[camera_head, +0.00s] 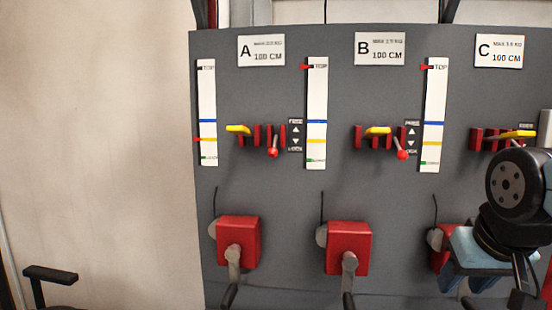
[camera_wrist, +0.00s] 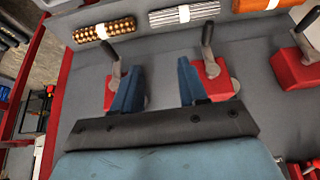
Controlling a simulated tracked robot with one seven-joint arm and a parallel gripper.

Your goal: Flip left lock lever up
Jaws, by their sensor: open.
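On the grey panel in the head view, the left lock lever (camera_head: 273,152) under label A is a short rod with a red ball, hanging down beside red brackets and a yellow bar. A similar lever (camera_head: 402,154) under label B also points down. Lever C is not clearly visible behind my arm. My gripper (camera_head: 470,284) is low at the right, well apart from the left lever, in front of the C column. In the wrist view my gripper (camera_wrist: 160,65) has two blue fingers spread apart with nothing between them. No lock lever can be made out clearly there.
Red crank boxes (camera_head: 240,230) and (camera_head: 348,240) with grey handles stick out low on the panel. White scale strips (camera_head: 207,112) flank the levers. A dark armrest-like object (camera_head: 50,273) stands lower left. The wrist view shows a brown patterned roll (camera_wrist: 104,30).

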